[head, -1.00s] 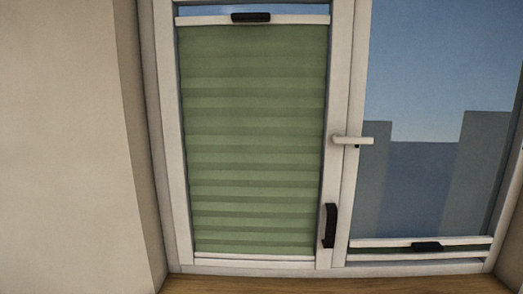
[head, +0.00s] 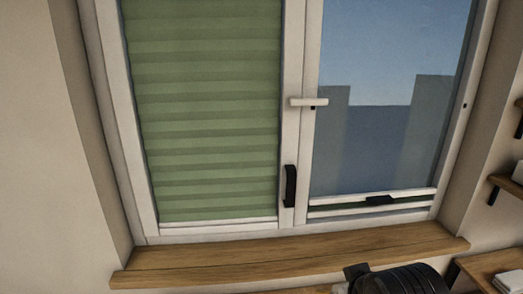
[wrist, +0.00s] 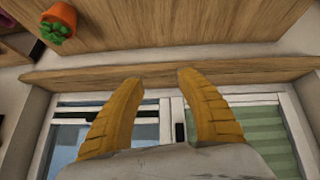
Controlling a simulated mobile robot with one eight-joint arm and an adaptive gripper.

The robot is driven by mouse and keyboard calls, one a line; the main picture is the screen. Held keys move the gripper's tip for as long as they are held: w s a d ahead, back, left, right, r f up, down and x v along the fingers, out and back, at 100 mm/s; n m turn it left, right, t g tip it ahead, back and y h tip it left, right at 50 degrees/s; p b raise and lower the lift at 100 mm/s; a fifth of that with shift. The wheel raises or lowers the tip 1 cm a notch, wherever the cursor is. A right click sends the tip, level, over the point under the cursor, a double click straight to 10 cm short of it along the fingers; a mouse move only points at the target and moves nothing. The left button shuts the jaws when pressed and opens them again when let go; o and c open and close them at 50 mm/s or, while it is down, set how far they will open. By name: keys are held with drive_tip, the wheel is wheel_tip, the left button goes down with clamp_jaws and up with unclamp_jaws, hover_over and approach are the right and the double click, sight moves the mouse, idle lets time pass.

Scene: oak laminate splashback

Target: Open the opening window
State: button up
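The window stands shut in a white frame. Its left sash has a pleated green blind (head: 205,120); its right part has clear glass (head: 375,135) with only a low strip of blind at the bottom. A white lever handle (head: 309,102) lies level on the middle post. A black upright pull (head: 290,186) sits lower, on the left sash's right stile. In the wrist view the window appears upside down, with the blind (wrist: 255,128) at right. My gripper (wrist: 160,78) shows two yellow fingers, apart and empty, with the window behind them; the white lever is not clearly visible there.
A wooden sill (head: 285,254) runs below the window. Wooden shelves (head: 505,192) are on the right wall. The wall (head: 45,130) left of the window is bare.

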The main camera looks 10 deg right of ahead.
drive_tip(key=w+d+r+n+t+h, duration=0.3)
drive_tip(key=w+d+n, duration=0.2)
drive_tip(key=w+n, duration=0.2)
drive_tip(key=n+t+y, duration=0.4)
drive_tip(key=n+t, duration=0.3)
drive_tip(key=n, duration=2.1)
approach(291, 186)
drive_tip(key=w+b, duration=0.1)
drive_tip(key=w, duration=0.9)
drive_tip(key=shift+w+f, duration=0.15)
drive_tip(key=shift+w, duration=0.1)
drive_tip(key=shift+s, duration=0.1)
clamp_jaws()
